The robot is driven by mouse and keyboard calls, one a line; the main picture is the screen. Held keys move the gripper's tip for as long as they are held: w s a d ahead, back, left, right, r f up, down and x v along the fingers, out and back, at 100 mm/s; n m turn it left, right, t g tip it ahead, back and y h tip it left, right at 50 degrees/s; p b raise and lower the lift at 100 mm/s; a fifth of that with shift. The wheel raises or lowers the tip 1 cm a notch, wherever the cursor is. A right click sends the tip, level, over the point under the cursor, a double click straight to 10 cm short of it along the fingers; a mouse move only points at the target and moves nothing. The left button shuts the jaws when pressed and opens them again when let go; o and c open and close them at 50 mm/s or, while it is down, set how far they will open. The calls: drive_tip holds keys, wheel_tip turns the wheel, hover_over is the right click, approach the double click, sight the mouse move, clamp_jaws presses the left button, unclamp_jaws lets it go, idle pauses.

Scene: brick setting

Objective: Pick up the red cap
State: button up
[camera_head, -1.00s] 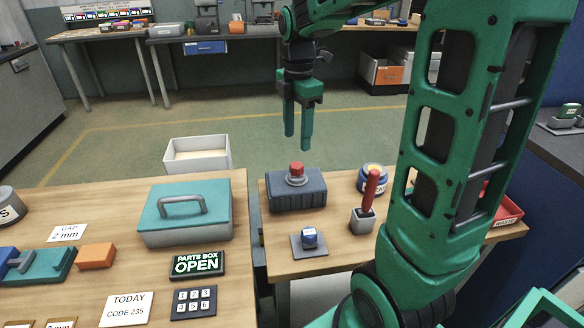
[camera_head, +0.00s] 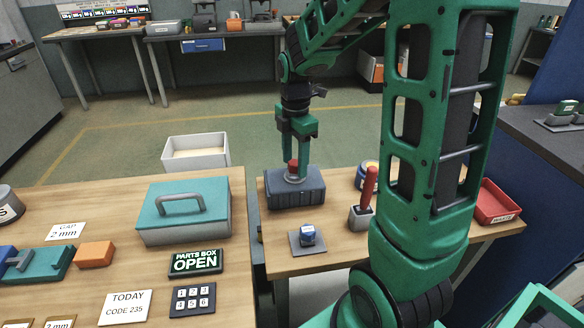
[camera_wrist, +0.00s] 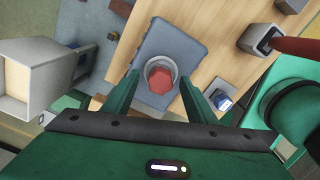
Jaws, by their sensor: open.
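The red cap (camera_head: 293,165) sits on top of a dark grey box (camera_head: 296,197) on the right-hand wooden table. In the wrist view the red cap (camera_wrist: 160,80) stands inside a light grey ring on the grey box (camera_wrist: 163,42). My gripper (camera_head: 297,162) is open, pointing down, with its fingertips at the cap's height. In the wrist view my gripper's fingers (camera_wrist: 160,88) stand on either side of the cap and ring, with a gap on both sides.
A small blue-topped item (camera_head: 308,236) stands on a grey plate in front of the box. A red-handled tool (camera_head: 369,190) stands upright in a grey holder to the right. A teal-lidded parts box (camera_head: 185,212) is on the left table. A red tray (camera_head: 494,203) lies far right.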

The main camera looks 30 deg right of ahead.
drive_tip(key=c, duration=1.3)
drive_tip(key=shift+o, duration=0.2)
